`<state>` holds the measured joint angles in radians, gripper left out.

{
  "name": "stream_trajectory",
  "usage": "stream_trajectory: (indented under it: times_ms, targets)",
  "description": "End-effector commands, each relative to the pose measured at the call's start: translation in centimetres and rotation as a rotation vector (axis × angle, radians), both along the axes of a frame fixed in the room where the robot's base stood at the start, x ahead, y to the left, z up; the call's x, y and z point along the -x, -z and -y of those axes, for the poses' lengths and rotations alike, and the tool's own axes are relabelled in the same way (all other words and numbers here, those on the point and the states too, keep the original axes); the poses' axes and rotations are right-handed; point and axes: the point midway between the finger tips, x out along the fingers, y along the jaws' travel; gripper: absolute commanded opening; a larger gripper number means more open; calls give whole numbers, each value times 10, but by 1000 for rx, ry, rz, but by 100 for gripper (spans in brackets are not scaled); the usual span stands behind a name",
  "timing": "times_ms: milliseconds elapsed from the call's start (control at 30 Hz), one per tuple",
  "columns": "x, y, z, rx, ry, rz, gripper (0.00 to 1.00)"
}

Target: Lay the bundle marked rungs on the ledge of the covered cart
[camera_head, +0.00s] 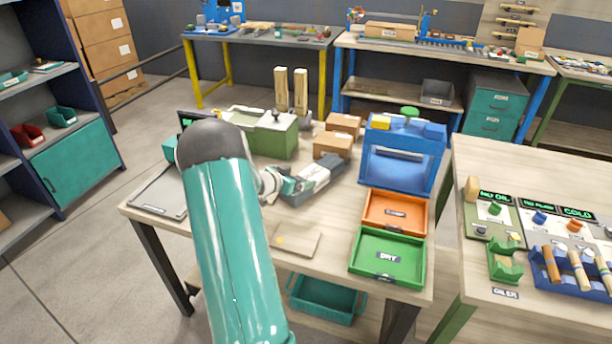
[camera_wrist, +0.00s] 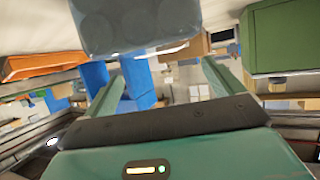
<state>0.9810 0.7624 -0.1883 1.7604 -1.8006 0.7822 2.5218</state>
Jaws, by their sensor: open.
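My gripper (camera_head: 328,172) is above the near workbench, past the end of my teal arm, among the boxes. In the wrist view its two fingers (camera_wrist: 163,85) are spread apart, and I see nothing held between them. I cannot pick out a bundle marked rungs in either view. I cannot pick out a covered cart or its ledge either. Most labels are too small to read. The wrist view is tilted, and a grey block fills its top.
Around my gripper stand a green box (camera_head: 272,138), cardboard boxes (camera_head: 333,145) and a blue bin (camera_head: 399,160). An orange tray (camera_head: 395,211) and a green tray marked DRY (camera_head: 387,273) lie nearer. Another bench (camera_head: 535,180) stands right. Floor shows at left.

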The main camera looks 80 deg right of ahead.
Motion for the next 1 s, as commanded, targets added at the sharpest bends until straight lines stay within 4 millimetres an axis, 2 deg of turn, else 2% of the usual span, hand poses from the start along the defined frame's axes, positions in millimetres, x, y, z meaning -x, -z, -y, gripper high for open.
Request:
stream_trajectory:
  times_ms: [100, 300, 667, 767, 867, 967, 1000]
  targets:
    - [-12, -11, -21, 1, -2, -1, 92]
    - [-22, -20, -41, 1, -1, 0, 92]
    - [-24, -22, -45, 0, 0, -1, 92]
    - [-33, -31, -53, -14, -12, -7, 92]
    - [-54, -53, -75, -56, -42, -22, 92]
    - [-84, -83, -115, -132, -101, -47, 92]
    - [-96, -95, -134, -170, -132, -59, 92]
